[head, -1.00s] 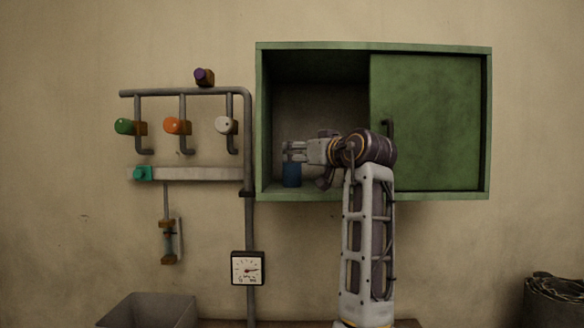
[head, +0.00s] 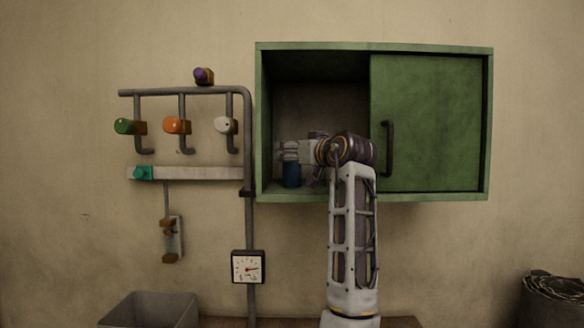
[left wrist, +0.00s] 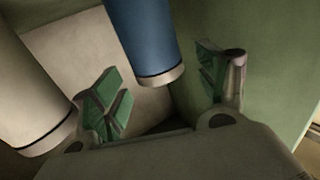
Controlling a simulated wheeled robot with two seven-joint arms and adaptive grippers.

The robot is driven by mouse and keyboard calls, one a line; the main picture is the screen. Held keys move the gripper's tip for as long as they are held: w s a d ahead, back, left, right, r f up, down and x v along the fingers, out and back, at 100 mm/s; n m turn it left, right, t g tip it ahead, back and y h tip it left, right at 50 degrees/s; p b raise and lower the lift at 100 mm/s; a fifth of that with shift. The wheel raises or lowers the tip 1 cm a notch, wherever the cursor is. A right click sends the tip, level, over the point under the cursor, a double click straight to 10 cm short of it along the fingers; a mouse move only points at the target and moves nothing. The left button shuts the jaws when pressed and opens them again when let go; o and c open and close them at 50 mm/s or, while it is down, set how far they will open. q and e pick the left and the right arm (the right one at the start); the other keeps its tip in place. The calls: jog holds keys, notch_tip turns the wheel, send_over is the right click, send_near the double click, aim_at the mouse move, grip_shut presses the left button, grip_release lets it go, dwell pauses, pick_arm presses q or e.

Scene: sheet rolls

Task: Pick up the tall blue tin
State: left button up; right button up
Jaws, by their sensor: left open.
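The blue tin (head: 291,174) stands upright on the floor of the green cabinet, inside its open left half. In the left wrist view the blue tin (left wrist: 146,38) reaches down from the top edge, with a pale rim at its near end. My left gripper (head: 289,151) is in the cabinet at the tin's upper part, which it hides in the head view. In the left wrist view the open fingers (left wrist: 163,88) have green pads, one on either side of the tin's line. No contact with the tin shows. My right gripper is out of view.
A cream cylinder (left wrist: 28,95) is beside the left finger in the left wrist view. The cabinet's sliding door (head: 440,120) covers its right half. Pipes with coloured knobs (head: 175,126) and a gauge (head: 248,267) are on the wall to the left.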

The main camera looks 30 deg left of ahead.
pick_arm(q)
jog(key=shift+p+x, duration=0.35)
jog(key=shift+x, duration=0.95)
grip_shut()
jog(key=shift+r, duration=0.25)
jog(key=shift+r+b, duration=0.35)
jog(key=shift+r, duration=4.45)
